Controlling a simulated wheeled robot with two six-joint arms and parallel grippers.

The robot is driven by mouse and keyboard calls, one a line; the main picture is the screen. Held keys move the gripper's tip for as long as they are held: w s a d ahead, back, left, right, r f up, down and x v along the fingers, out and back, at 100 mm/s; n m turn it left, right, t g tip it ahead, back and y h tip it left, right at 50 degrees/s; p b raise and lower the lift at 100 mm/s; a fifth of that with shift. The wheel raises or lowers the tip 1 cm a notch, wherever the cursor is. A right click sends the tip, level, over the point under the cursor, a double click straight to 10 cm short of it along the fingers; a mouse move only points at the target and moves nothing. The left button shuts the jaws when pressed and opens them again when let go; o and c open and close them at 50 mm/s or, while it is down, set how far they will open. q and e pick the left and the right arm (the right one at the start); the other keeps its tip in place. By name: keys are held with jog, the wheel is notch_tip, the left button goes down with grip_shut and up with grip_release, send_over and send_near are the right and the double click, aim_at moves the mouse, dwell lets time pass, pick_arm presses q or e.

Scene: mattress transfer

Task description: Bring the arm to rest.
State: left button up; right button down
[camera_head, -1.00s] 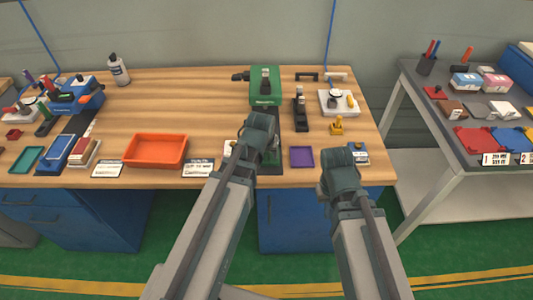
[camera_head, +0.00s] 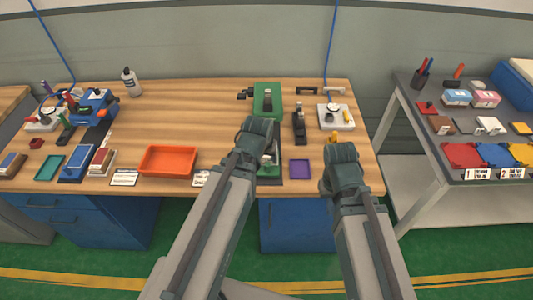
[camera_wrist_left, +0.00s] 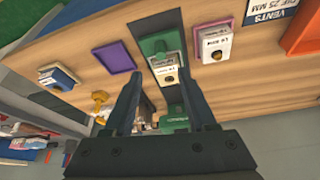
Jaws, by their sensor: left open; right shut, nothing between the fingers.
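My left gripper (camera_head: 255,133) reaches over the front of the wooden workbench (camera_head: 210,115), in front of a green press-like device (camera_head: 267,100). In the left wrist view its two dark fingers (camera_wrist_left: 157,85) stand apart with nothing held between them. Labelled green and white pieces (camera_wrist_left: 163,62) show beyond the fingers. My right gripper (camera_head: 342,157) is over the bench's front right edge, right of the purple tray (camera_head: 300,169). Its fingers are hidden in the head view, and nothing held shows.
An orange tray (camera_head: 168,160) lies left of my left arm. A blue device (camera_head: 92,107) and a bottle (camera_head: 131,82) stand at the left. A grey side table (camera_head: 420,115) with coloured trays is to the right. Bare wood lies mid-bench.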

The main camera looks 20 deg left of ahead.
pick_arm(q)
jog(key=shift+s+r, duration=0.15)
jog(key=shift+r, duration=0.2)
